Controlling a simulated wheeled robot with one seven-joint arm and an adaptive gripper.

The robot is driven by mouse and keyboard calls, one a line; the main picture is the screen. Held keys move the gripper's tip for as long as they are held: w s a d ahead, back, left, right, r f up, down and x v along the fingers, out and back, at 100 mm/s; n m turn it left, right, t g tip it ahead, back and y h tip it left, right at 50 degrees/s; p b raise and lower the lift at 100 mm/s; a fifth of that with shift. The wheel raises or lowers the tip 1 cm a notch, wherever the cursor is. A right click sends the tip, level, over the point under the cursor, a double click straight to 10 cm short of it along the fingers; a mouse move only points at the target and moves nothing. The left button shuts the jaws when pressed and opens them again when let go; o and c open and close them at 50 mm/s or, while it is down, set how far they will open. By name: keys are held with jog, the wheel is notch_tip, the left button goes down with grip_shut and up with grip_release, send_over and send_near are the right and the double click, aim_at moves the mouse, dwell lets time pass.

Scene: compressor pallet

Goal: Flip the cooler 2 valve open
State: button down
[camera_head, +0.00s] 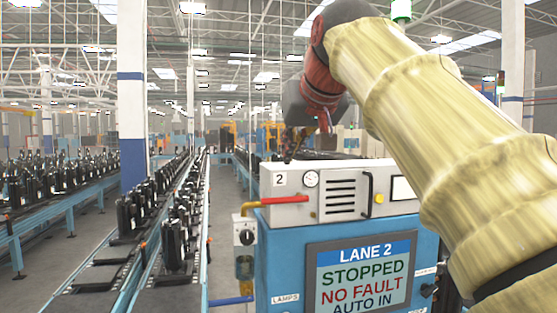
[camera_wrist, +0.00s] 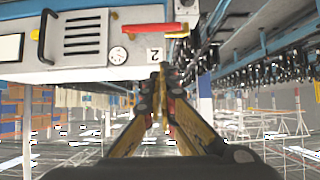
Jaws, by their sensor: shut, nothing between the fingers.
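The cooler unit marked 2 is a white box (camera_head: 335,212) on a blue cabinet. Its valve has a red lever (camera_head: 285,201) lying roughly level across the lower left front, beside a yellow pipe (camera_head: 249,206). In the wrist view, which is upside down, the red lever (camera_wrist: 152,29) lies near the top, beyond my fingertips. My gripper (camera_head: 289,157) is above the box's left end, at the number 2 plate (camera_head: 280,180). In the wrist view my gripper (camera_wrist: 161,72) has its fingertips together and empty, apart from the lever.
The box front carries a gauge (camera_head: 312,178), a vent, a black handle (camera_head: 367,194) and a yellow knob (camera_head: 379,198). A Lane 2 screen (camera_head: 362,275) below reads stopped, no fault. Conveyors with black compressors (camera_head: 176,235) run along the left. My arm covers the right side.

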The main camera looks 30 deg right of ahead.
send_over(285, 200)
jog(key=s+a, duration=0.1)
jog(key=a, duration=0.1)
notch_tip(285, 200, down, 5)
jog(key=shift+w+d+f+p, duration=0.1)
jog(key=shift+d+f+p, duration=0.1)
jog(key=shift+f, duration=0.35)
jog(key=shift+w+d+f+p, duration=0.1)
jog(key=shift+f+p, duration=0.1)
jog(key=shift+f, duration=0.3)
jog(key=shift+w+f, duration=0.1)
jog(key=shift+f, duration=0.65)
jog(key=shift+a, duration=0.1)
jog(key=shift+a+f+h, duration=0.1)
jog(key=shift+f+h, duration=0.1)
jog(key=shift+h, duration=0.1)
jog(key=shift+a+f+n+h+b, duration=0.2)
jog(key=shift+f+n+h+b, duration=0.1)
jog(key=shift+n+b, duration=0.3)
